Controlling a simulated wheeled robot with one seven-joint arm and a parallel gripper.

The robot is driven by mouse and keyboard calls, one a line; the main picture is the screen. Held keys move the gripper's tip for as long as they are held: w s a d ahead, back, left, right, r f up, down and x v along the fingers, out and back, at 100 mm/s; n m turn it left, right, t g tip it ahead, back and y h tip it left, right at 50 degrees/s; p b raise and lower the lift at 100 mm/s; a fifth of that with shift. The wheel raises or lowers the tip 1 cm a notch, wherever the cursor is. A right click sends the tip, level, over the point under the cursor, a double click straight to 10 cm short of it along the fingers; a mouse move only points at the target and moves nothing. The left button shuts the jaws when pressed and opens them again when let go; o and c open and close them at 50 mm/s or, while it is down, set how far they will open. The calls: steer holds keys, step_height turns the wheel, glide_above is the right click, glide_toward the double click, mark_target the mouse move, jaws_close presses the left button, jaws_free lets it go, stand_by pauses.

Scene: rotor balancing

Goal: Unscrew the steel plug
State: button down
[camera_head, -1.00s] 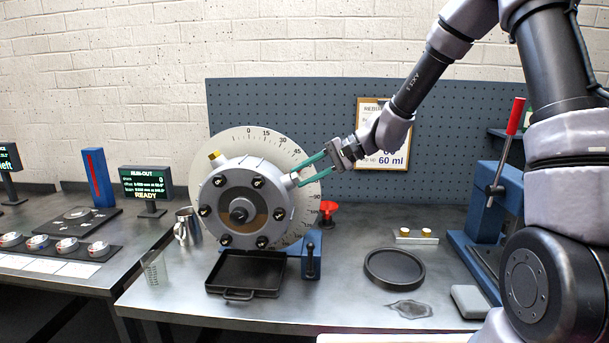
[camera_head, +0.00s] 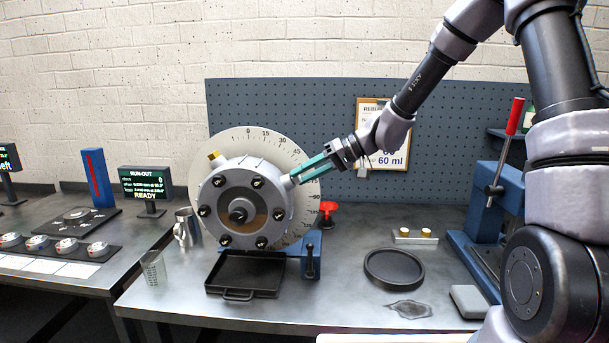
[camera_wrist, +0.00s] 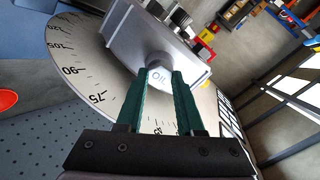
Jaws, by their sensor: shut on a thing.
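The steel plug (camera_wrist: 158,64) sits on the rim of the grey rotor housing (camera_head: 237,228), at its upper right in the head view. My gripper (camera_head: 297,177) reaches it from the right with teal fingers. In the wrist view my gripper (camera_wrist: 160,74) is shut on the plug, one finger on each side. The plug's end, between the fingers, partly hides behind them. A brass plug (camera_head: 215,157) is on the upper left of the housing.
A dial plate (camera_head: 300,160) stands behind the housing. A black tray (camera_head: 243,290) lies below it. A red funnel (camera_head: 328,208), a round black dish (camera_head: 394,268) and a blue press (camera_head: 480,236) stand to the right. A glass beaker (camera_head: 153,270) is at left.

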steer(key=n, duration=1.5)
steer(key=shift+d, duration=0.1)
steer(key=n, duration=0.2)
steer(key=shift+n, duration=0.4)
steer(key=shift+n, duration=0.3)
steer(key=shift+n, duration=0.6)
steer(key=shift+v, duration=0.9)
steer(key=shift+r, duration=0.15)
